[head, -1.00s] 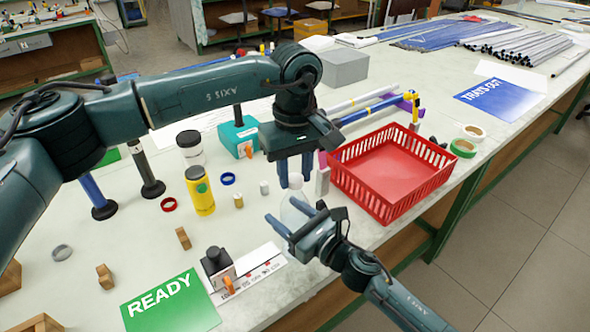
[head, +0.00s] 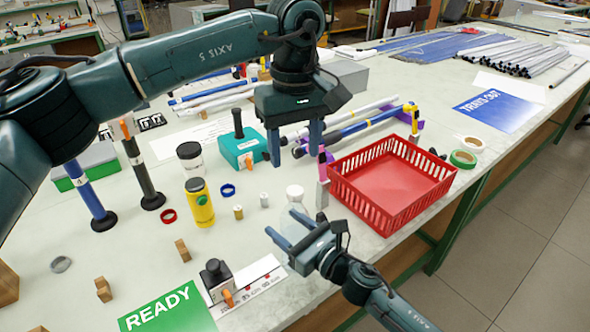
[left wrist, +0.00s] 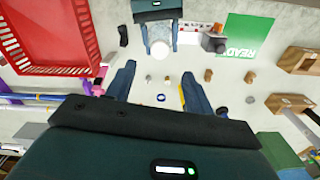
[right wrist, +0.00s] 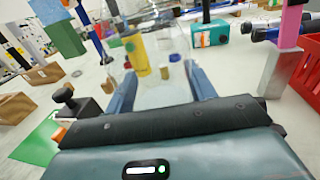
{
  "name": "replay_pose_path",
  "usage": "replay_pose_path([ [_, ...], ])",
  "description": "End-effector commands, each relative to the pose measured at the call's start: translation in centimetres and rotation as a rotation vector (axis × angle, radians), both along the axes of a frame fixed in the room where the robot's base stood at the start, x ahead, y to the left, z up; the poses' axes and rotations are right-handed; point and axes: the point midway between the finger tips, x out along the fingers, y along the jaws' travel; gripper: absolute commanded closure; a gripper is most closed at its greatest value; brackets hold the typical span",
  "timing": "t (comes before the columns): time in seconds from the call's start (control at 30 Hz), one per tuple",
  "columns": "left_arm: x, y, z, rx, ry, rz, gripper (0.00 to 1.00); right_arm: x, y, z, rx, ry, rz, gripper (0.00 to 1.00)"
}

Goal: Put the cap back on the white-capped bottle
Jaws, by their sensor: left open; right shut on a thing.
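The white-capped bottle (head: 293,224) is clear and stands about upright. My right gripper (head: 284,222) is shut around its body from the front. The white cap (head: 295,191) sits on top of the bottle; how tightly it is seated I cannot tell. From above, the cap (left wrist: 160,48) shows as a white disc within the bottle's outline in the left wrist view. My left gripper (head: 295,147) is open and empty, fingers pointing down, above and apart from the cap. In the right wrist view the clear bottle (right wrist: 165,95) is between the fingers, and its cap is out of view.
A red basket (head: 390,185) stands to the right, with a grey block and pink-topped pen (head: 322,190) beside the bottle. A yellow bottle (head: 199,205), a dark-lidded jar (head: 190,160) and small cylinders stand left. A black-topped stamp (head: 215,275) is at the front.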

Motion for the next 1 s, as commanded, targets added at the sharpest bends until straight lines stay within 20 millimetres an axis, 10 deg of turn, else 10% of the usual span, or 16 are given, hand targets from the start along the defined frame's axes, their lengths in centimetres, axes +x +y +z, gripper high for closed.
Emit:
replay_pose_path([
  [0.6, 0.0, 0.0, 3.8, 0.000, 0.001, -0.001, 0.47, 0.0, 0.0, 0.0, 0.000, 0.001, 0.000, 1.00],
  [0.63, 0.0, 0.0, 3.8, 0.000, 0.001, -0.001, 0.47, 0.0, 0.0, 0.0, 0.000, 0.001, 0.000, 0.43],
  [1.0, 0.0, 0.0, 3.8, 0.000, 0.001, 0.000, 0.47, 0.0, 0.0, 0.0, 0.000, 0.000, 0.000, 0.20],
])
